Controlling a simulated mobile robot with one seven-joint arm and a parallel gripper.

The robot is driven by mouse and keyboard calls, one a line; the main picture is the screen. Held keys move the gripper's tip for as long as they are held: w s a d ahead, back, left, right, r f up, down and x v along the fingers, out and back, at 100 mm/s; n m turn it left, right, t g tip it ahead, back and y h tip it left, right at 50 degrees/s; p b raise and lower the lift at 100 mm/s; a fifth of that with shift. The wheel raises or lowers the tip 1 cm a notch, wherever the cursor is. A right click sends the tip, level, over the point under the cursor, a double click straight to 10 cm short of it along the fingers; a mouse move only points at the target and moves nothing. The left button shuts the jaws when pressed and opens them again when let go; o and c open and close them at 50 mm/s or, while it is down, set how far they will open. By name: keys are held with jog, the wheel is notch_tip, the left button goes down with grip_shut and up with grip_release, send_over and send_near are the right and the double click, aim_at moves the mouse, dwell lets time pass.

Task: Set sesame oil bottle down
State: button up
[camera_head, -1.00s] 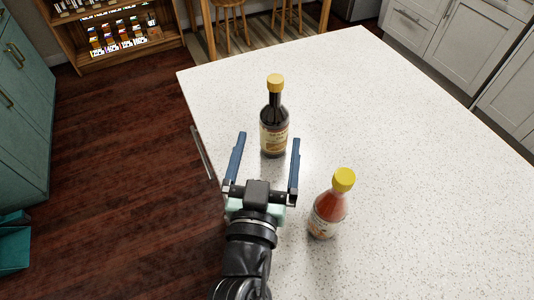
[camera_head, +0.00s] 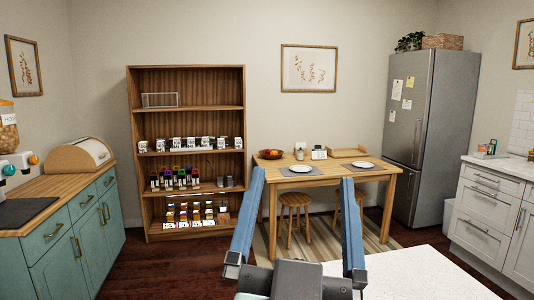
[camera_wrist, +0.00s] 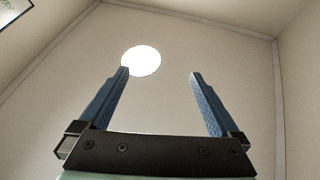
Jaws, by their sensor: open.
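My gripper (camera_head: 302,185) is open and empty, raised in front of the body camera with its two blue fingers apart. In the wrist view my gripper (camera_wrist: 160,80) also shows open, with only the ceiling and a round white lamp (camera_wrist: 141,60) beyond it. The sesame oil bottle is in no current view. The white speckled counter (camera_head: 420,275) shows only as a corner at the bottom right of the body view, with no bottle on that part.
A wooden shelf (camera_head: 187,107) with several small goods stands at the back wall. A wooden table (camera_head: 330,172) with plates and stools is right of it, then a grey fridge (camera_head: 425,130). Teal cabinets (camera_head: 85,235) line the left. Dark floor lies between.

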jog(key=s+a+r+n+t+y, duration=0.3)
jog(key=s+r, duration=0.3)
jog(key=r, duration=0.6)
jog(key=shift+s+a+t+y, duration=0.2)
jog(key=shift+t+y, duration=0.2)
jog(key=shift+y, duration=0.2)
notch_tip(320, 180, up, 10)
jog(key=p, duration=1)
jog(key=shift+w, duration=0.1)
